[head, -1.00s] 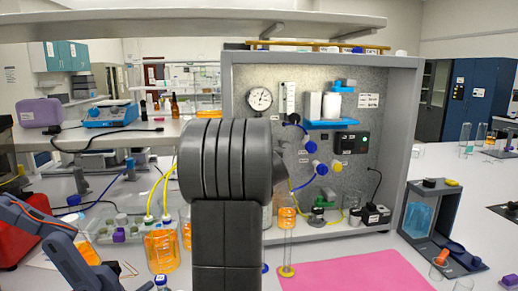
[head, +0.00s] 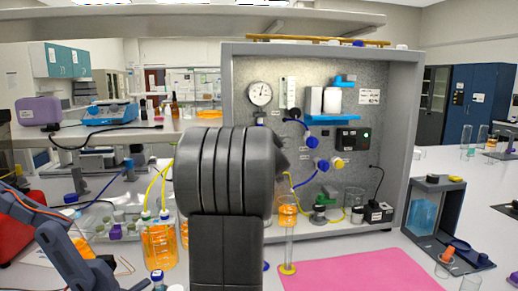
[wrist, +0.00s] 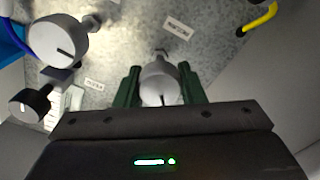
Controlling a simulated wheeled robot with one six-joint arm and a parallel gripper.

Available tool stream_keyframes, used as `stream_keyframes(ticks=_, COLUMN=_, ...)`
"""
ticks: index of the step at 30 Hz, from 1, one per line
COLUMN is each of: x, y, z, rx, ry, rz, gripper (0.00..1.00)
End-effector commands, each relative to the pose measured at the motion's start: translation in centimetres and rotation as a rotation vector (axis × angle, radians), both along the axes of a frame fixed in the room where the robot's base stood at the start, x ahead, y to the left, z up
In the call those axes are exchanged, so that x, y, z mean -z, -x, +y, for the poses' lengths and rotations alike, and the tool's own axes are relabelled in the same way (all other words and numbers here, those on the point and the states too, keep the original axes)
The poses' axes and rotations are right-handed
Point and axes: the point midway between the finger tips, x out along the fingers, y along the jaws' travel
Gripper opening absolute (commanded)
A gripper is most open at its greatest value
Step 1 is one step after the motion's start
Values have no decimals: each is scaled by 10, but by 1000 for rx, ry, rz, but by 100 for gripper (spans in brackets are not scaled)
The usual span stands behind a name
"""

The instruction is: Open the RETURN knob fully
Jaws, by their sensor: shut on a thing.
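In the wrist view my gripper (wrist: 159,70) has its two green fingers on either side of a pale grey round knob (wrist: 159,86). It is shut on this knob, which has a dark mark on its lower edge. A small label (wrist: 178,28) sits above it on the speckled panel, upside down and too small to read surely. In the head view my arm covers the gripper and the gripped knob. The rig panel (head: 280,180) stands behind the arm.
In the wrist view a white knob (wrist: 58,40) and a black knob (wrist: 30,104) are at left, and a yellow tube (wrist: 260,18) is at upper right. In the head view a glass cylinder (head: 288,235) stands before the rig by a pink mat (head: 360,272).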

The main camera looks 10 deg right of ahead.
Motion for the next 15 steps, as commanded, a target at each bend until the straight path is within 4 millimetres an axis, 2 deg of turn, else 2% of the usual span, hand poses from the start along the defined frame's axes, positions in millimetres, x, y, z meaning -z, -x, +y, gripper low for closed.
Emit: stream_keyframes(ticks=15, x=4, y=0, z=1, rx=0, ry=492, rz=2, gripper=13)
